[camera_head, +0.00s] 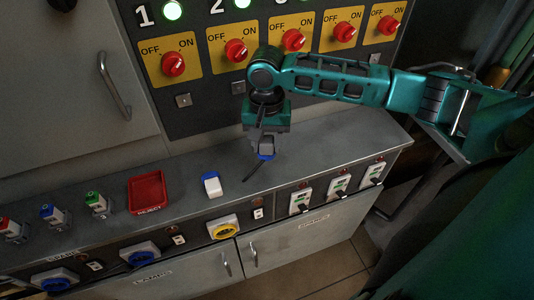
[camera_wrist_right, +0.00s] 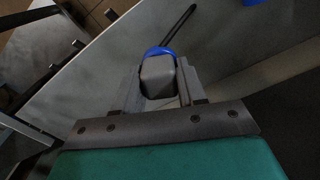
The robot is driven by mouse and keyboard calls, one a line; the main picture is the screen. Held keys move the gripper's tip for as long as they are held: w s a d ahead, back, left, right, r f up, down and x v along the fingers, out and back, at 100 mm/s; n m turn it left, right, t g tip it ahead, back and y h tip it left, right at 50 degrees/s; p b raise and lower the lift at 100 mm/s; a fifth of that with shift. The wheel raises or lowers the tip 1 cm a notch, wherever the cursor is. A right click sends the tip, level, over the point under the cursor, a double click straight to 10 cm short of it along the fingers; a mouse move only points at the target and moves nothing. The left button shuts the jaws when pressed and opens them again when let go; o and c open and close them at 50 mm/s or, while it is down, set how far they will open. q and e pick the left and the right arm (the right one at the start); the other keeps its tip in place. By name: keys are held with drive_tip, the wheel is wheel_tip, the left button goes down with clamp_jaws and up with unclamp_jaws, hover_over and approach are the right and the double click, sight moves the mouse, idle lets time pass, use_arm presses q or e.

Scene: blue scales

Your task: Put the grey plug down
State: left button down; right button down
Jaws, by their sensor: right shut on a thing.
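My right gripper (camera_head: 266,140) is above the grey counter, towards its right half, pointing down. It is shut on the grey plug (camera_head: 267,147), which has a blue collar and a dark cable or prong at its lower end. In the right wrist view the grey plug (camera_wrist_right: 158,77) sits between the two fingers, with the blue collar and dark strand beyond it. I cannot tell from the views whether the strand touches the counter (camera_head: 330,140). My left gripper is not in view.
A white and blue block (camera_head: 211,184) and a red tray (camera_head: 147,191) lie left of the plug. Several coloured plugs (camera_head: 97,203) stand farther left. Sockets and switches (camera_head: 300,200) line the counter's front. A panel with red knobs (camera_head: 236,50) rises behind. The counter right of the plug is clear.

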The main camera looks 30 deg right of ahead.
sight(267, 155)
wheel_tip(267, 155, down, 5)
drive_tip(key=shift+r+b, duration=0.2)
drive_tip(key=shift+b, duration=0.15)
drive_tip(key=shift+f, duration=0.1)
drive_tip(key=c, duration=0.6)
unclamp_jaws()
drive_tip(key=shift+c, duration=0.2)
wheel_tip(267, 155, up, 12)
drive_tip(key=shift+r+p, duration=0.1)
drive_tip(key=shift+p, duration=0.55)
